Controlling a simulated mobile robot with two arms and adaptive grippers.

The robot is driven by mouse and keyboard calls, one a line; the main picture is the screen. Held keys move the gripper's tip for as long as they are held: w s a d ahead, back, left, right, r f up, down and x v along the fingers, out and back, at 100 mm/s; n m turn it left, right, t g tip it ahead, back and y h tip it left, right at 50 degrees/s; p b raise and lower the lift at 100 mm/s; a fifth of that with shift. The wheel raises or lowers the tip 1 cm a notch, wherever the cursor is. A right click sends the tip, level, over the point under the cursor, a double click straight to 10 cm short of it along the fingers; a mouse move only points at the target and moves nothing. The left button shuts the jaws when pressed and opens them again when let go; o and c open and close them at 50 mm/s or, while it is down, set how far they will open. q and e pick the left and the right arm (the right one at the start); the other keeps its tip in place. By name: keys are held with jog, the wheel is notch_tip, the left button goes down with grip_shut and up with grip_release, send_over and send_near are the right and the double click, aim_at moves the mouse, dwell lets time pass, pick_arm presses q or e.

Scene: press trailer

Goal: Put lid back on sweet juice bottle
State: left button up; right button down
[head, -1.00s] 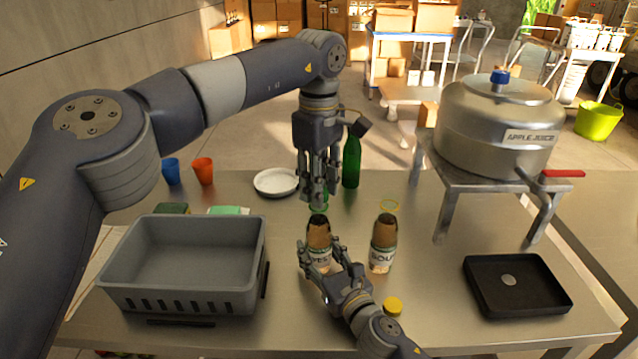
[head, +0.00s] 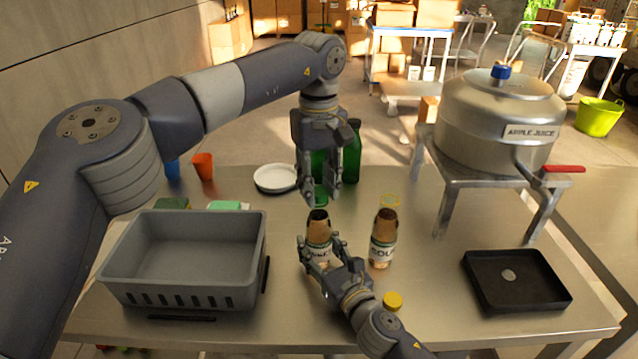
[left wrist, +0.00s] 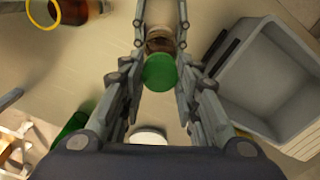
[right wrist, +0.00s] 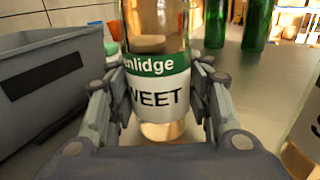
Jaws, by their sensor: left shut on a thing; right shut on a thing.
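The sweet juice bottle (head: 319,232) stands upright on the table, its dark mouth open at the top. Its green-and-white label reading "WEET" shows in the right wrist view (right wrist: 158,97). My right gripper (head: 322,262) is shut around its lower body. My left gripper (head: 321,198) points down above the bottle and is shut on a green lid (left wrist: 160,72). In the head view the lid (head: 320,194) appears slightly above the mouth, apart from it. In the left wrist view the lid partly hides the bottle neck (left wrist: 160,42).
A yellow lid (head: 393,300) lies in front. A grey crate (head: 185,295) is left, a black tray (head: 480,295) right. Green bottles (head: 353,155) and a white plate (head: 276,177) are behind.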

pick_arm(q)
jog(key=m, duration=0.5)
jog(key=shift+m, duration=0.3)
jog(key=m, duration=0.4)
jog(key=shift+m, duration=0.4)
jog(key=o, duration=0.7)
jog(key=shift+r, duration=2.2)
jog(key=shift+c, duration=0.5)
